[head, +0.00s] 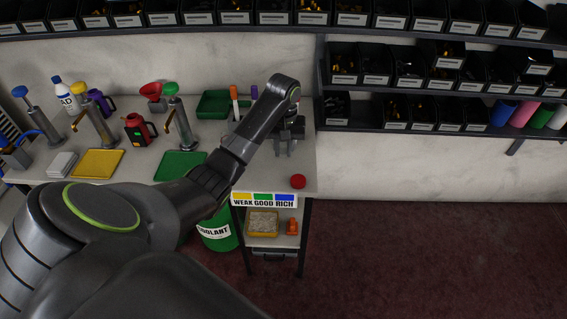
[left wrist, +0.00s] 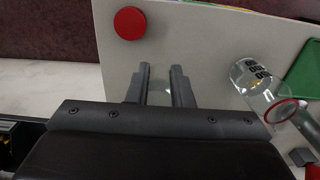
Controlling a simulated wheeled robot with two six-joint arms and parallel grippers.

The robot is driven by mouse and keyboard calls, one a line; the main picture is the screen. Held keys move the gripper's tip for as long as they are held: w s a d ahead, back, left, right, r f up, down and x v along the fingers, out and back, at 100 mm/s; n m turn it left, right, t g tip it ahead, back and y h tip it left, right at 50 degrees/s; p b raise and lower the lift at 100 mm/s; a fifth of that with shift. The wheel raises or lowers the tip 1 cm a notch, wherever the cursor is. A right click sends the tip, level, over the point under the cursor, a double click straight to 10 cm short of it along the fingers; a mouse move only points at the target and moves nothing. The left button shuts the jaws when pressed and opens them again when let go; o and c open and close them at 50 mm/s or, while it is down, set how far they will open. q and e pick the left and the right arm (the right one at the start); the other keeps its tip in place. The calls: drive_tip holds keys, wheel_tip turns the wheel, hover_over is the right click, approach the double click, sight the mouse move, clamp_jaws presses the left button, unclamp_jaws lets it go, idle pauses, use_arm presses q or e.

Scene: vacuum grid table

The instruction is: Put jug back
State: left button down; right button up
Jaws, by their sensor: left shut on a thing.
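My left gripper (head: 289,147) is over the right end of the table. A red jug (head: 135,132) stands on the table left of the green-topped pump, and a purple jug (head: 104,104) stands behind the yellow-topped pump. A clear vessel (left wrist: 252,78) with dark markings and a red ring shows right of the fingers in the left wrist view. My right gripper is not in view.
A red disc-shaped knob (head: 298,181) sits near the table's front right corner. A green tray (head: 180,166) and yellow tray (head: 98,163) lie in front of the pumps. Bin shelves (head: 440,70) line the wall. A WEAK GOOD RICH label (head: 264,200) is on the table's front edge.

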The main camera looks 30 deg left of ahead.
sight(283, 156)
use_arm(q)
drive_tip(key=shift+f, duration=2.65)
drive_tip(key=c, duration=1.3)
unclamp_jaws()
drive_tip(key=shift+f, duration=0.15)
wheel_tip(283, 156, up, 8)
drive_tip(key=shift+f, duration=0.25)
wheel_tip(283, 156, up, 3)
drive_tip(key=shift+r+p, duration=0.15)
drive_tip(key=shift+p, duration=0.95)
drive_tip(key=shift+r+p, duration=0.8)
drive_tip(key=shift+p, duration=0.05)
